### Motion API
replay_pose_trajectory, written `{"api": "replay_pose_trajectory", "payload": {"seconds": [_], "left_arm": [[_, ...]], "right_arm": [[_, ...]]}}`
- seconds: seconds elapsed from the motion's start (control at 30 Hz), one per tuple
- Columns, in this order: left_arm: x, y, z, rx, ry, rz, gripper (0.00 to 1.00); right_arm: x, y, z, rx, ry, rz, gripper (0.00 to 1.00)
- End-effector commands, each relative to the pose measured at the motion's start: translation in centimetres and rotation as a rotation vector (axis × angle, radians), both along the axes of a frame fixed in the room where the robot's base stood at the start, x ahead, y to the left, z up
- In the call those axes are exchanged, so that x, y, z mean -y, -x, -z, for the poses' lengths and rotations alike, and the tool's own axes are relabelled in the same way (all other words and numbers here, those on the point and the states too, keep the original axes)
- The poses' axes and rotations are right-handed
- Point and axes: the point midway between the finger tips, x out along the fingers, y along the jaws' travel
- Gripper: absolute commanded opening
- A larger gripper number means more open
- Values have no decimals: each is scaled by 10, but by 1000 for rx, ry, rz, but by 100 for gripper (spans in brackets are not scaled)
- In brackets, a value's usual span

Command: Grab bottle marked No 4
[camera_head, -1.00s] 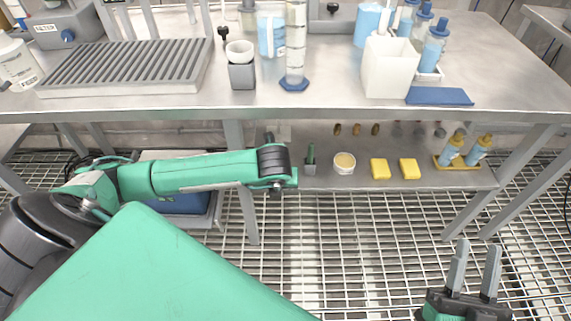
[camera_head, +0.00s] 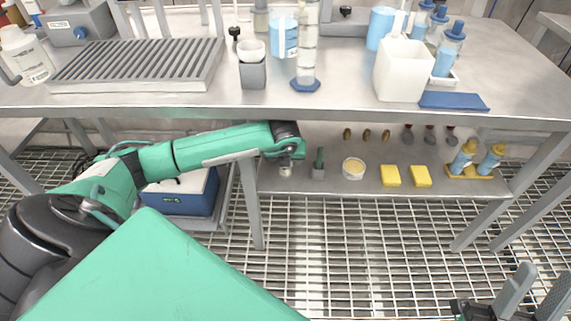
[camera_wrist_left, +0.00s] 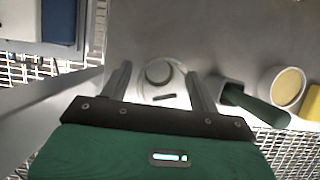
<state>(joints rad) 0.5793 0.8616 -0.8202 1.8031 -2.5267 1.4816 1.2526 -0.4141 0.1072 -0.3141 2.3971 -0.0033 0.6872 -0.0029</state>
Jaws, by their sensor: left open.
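In the left wrist view a pale round container with a grey cap (camera_wrist_left: 159,72), seen from above, stands on the lower shelf between the fingers of my open left gripper (camera_wrist_left: 158,84). A dark mark shows on it, but I cannot read a No 4. In the head view my left forearm reaches under the table, and its wrist hides most of that gripper. Blue-liquid bottles with yellow caps (camera_head: 463,158) stand in a yellow holder at the shelf's right end; no number is readable. My right gripper (camera_head: 539,278) is open and empty at the bottom right.
Beside the container are a grey holder with a green handle (camera_wrist_left: 250,104), a tub of yellow stuff (camera_head: 353,168) and yellow blocks (camera_head: 391,176). A table leg (camera_head: 252,200) stands left of them. A blue box (camera_head: 180,194) lies further left. The tabletop (camera_head: 340,103) overhangs the shelf.

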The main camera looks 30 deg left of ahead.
Motion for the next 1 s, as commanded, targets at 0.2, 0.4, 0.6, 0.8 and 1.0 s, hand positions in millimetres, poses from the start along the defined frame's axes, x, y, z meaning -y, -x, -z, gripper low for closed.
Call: {"api": "replay_pose_trajectory", "payload": {"seconds": [0.2,0.4,0.6,0.8,1.0], "left_arm": [[0,0,0,0,0,0,62],[0,0,0,0,0,0,26],[0,0,0,0,0,0,12],[0,0,-1,0,0,0,12],[0,0,-6,1,-1,0,12]], "right_arm": [[0,1,-1,8,-2,1,36],[0,1,-1,7,-2,1,36],[0,1,-1,6,-1,1,36],[0,0,-1,2,-1,1,36],[-4,-8,8,-79,16,-9,36]]}}
